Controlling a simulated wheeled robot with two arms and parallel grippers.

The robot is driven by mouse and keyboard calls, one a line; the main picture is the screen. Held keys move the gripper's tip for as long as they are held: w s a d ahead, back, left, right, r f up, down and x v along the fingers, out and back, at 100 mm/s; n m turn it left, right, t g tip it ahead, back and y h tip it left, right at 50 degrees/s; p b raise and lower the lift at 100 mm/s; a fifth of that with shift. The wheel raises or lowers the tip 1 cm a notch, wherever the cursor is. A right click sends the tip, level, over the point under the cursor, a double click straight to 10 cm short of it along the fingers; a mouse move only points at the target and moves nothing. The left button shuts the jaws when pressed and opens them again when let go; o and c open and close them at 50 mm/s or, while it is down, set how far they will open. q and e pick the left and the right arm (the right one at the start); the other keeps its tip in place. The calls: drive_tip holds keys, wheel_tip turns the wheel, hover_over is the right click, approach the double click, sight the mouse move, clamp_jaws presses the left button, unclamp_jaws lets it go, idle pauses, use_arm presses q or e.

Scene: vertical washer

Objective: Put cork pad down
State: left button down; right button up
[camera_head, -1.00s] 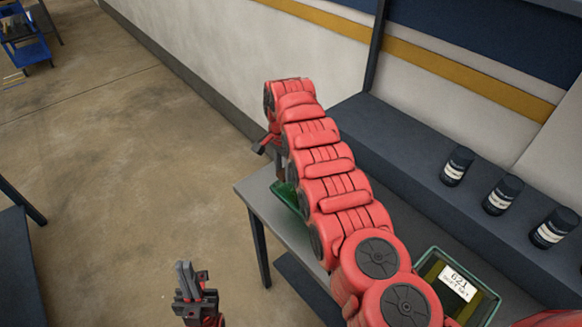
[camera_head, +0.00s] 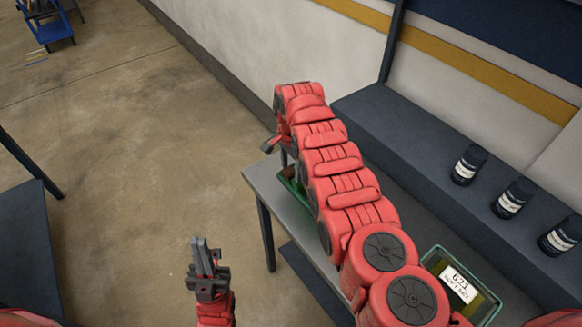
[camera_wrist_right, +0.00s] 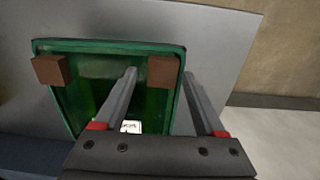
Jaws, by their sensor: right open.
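Two brown block-shaped cork pads show in the right wrist view, one at the left corner (camera_wrist_right: 52,70) and one at the right corner (camera_wrist_right: 164,71) of the green bin's rim (camera_wrist_right: 110,46). My right gripper (camera_wrist_right: 160,73) is open. The right cork pad shows between its fingertips; I cannot tell whether a finger touches it. In the head view the red right arm hides most of this bin (camera_head: 292,190) and the right gripper. My left gripper (camera_head: 203,250) hangs over the floor, its fingers close together with nothing between them.
The bin stands on a grey table (camera_head: 262,182). A second green bin (camera_head: 485,310) with a white label (camera_head: 458,283) is nearer. Several dark bottles, one here (camera_head: 468,164), stand on the dark ledge (camera_head: 400,125) along the wall.

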sight(291, 171)
drive_tip(key=shift+a+r, duration=0.15)
drive_tip(key=shift+r, duration=0.05)
drive_tip(key=shift+r+p, duration=0.3)
drive_tip(key=shift+r, duration=0.3)
wheel_tip(291, 171, up, 11)
drive_tip(key=b, duration=0.2)
drive_tip(key=shift+b, duration=0.3)
